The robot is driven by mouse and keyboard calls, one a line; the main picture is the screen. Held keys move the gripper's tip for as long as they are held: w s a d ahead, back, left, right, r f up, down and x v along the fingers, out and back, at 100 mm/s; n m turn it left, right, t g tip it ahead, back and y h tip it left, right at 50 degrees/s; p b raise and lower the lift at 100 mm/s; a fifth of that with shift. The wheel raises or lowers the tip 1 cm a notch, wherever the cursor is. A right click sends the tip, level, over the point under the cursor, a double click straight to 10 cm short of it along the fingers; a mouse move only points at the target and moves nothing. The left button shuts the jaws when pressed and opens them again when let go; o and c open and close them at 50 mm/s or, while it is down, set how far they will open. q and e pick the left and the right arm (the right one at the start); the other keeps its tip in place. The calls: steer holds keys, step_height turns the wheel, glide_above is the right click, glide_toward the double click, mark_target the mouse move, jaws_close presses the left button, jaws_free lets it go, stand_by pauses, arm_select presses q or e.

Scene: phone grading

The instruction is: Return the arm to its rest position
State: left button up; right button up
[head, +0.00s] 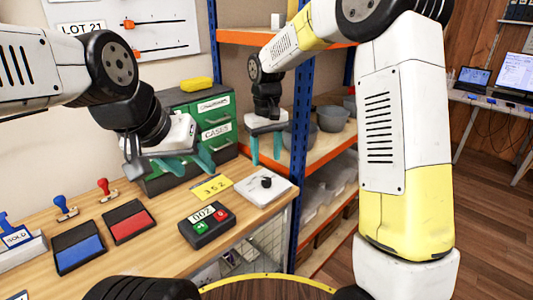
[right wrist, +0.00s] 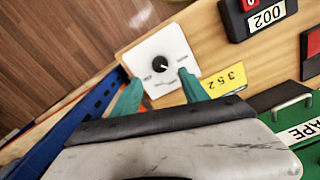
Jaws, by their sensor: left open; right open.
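My right gripper (head: 265,157) hangs open and empty in the head view, above and behind the white dial plate (head: 255,192) at the table's right end. In the right wrist view its two teal fingers (right wrist: 160,80) stand apart, with the plate and its black knob (right wrist: 160,64) showing between and beyond them. The fingers look clear of the knob. My left gripper (head: 168,166) is open over the back of the table, in front of the green drawer cabinet (head: 216,128). I see nothing between its fingers.
A keypad marked 002 (head: 207,227), a yellow card marked 352 (head: 211,187), red (head: 128,221) and blue (head: 79,247) ink pads and several stamps lie on the wooden table (head: 170,203). A blue-and-orange shelf rack (head: 302,110) with grey bowls stands close by my right arm. Open floor lies right.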

steer(key=s+d+r+m+t+y, duration=0.1)
steer(key=s+d+r+m+t, duration=0.15)
steer(key=s+d+r, duration=0.8)
steer(key=s+d+m+t+y, duration=0.1)
steer(key=s+d+m+t, duration=0.1)
steer(key=s, duration=1)
steer(key=shift+s+d+r+t, duration=0.2)
steer(key=shift+d+r+t, duration=0.15)
steer(key=shift+d+t, duration=0.55)
